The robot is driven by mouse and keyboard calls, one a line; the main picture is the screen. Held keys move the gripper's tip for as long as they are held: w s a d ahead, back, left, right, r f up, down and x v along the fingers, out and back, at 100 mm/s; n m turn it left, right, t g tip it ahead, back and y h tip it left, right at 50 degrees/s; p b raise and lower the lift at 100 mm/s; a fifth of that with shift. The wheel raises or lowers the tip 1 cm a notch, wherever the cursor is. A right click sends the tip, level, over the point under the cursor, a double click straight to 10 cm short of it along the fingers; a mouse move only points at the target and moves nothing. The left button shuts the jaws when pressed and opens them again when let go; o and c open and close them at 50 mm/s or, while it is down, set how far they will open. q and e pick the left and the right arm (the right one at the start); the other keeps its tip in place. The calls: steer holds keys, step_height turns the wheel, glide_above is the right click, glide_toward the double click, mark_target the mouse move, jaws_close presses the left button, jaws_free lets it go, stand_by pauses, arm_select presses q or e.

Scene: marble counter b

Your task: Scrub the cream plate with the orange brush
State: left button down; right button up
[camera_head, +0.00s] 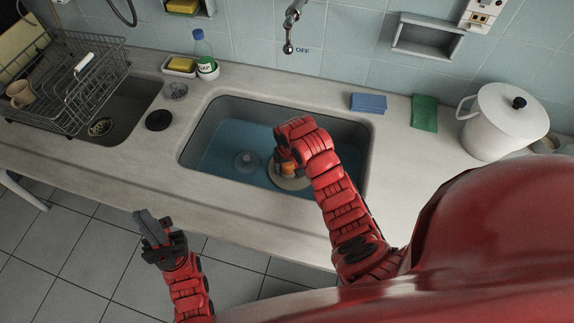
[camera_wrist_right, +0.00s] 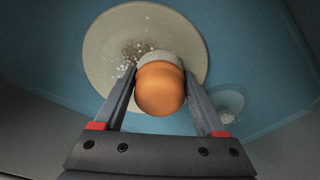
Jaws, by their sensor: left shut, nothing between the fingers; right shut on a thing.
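The cream plate (camera_wrist_right: 105,50) lies in the blue-bottomed sink basin, with a dark dirty patch and white suds near its middle. In the head view the plate (camera_head: 287,183) is partly hidden by my right arm. The orange brush (camera_wrist_right: 160,90) is between the fingers of my right gripper (camera_wrist_right: 160,84), which is shut on it. Its pale bristle end is over the plate, at or close to its surface; contact is not certain. In the head view the brush (camera_head: 287,167) shows only in part. My left gripper (camera_head: 150,227) is shut and empty, in front of the counter above the floor.
A clear round item (camera_head: 246,162) sits in the sink (camera_head: 215,150). A dish rack (camera_head: 85,85) stands at the left, and a white pot (camera_head: 500,120) at the right.

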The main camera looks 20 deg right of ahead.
steer(key=shift+s+d+r+p, duration=0.1)
steer(key=shift+s+d+p, duration=0.25)
steer(key=shift+d, duration=0.2)
steer(key=shift+s+d+r+p, duration=0.1)
steer(key=shift+s+d+p, duration=0.15)
steer(key=shift+d, duration=0.25)
steer(key=shift+s+d+f, duration=0.1)
steer(key=shift+s+d, duration=0.15)
steer(key=shift+d, duration=0.15)
steer(key=shift+f, duration=0.2)
steer(key=shift+w+a+b, duration=0.3)
steer(key=shift+a, duration=0.15)
steer(key=shift+w+a+f+b, duration=0.1)
steer(key=shift+w+a+b, duration=0.2)
steer(key=shift+a, duration=0.3)
steer(key=shift+w+a+f+b, duration=0.15)
steer(key=shift+a+b, duration=0.1)
steer(key=shift+a, duration=0.3)
steer(key=shift+r, duration=0.1)
steer(key=shift+r, duration=0.1)
steer(key=shift+r+p, duration=0.35)
steer(key=shift+w+r+p, duration=0.15)
steer(key=shift+r+p, duration=1.1)
steer(key=shift+r, duration=1.35)
